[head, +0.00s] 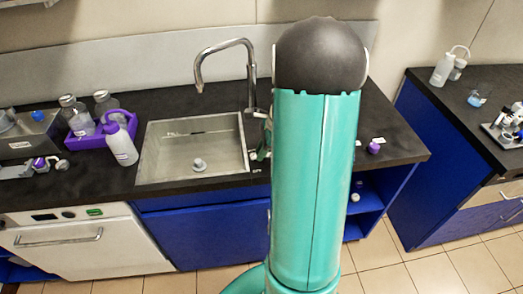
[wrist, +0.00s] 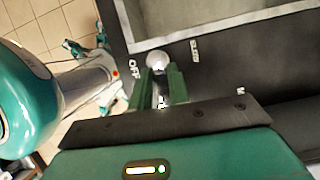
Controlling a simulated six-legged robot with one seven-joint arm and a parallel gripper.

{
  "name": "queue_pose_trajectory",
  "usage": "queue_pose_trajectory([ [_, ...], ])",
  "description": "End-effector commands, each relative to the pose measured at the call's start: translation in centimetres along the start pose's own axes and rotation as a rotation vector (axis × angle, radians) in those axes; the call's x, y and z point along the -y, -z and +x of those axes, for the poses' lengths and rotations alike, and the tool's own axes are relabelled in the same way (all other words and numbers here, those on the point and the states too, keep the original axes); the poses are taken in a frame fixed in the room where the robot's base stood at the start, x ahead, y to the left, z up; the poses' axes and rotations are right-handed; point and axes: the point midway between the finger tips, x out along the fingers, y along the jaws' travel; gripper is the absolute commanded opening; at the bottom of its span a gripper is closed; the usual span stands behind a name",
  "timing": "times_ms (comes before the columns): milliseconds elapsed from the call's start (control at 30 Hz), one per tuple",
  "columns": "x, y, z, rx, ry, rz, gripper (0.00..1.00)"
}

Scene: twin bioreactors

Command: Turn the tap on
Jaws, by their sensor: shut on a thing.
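The tap is a curved metal spout (head: 228,46) rising behind the sink (head: 153,155) in the head view. In the wrist view, my gripper (wrist: 160,77) has its two green fingers closed around a pale, round-topped metal knob (wrist: 157,59), which looks like the tap's handle. The knob is beside the rim of the sink (wrist: 215,33). In the head view my gripper (head: 264,145) shows only partly at the sink's right edge. My teal arm hides most of it and the knob.
A white wash bottle with a purple top (head: 121,147) and a purple tray (head: 78,133) with jars stand left of the sink. White labels (wrist: 195,50) mark the dark counter by the knob. A second counter (head: 455,95) stands at the right.

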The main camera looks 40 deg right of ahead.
Motion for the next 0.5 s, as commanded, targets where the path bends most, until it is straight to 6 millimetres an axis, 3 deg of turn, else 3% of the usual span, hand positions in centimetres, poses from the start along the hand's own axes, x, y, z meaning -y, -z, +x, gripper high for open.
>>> queue_pose_trajectory([
  [500, 1.4, 0.2, -0.1, 0.0, 0.142, 0.341, 0.0],
])
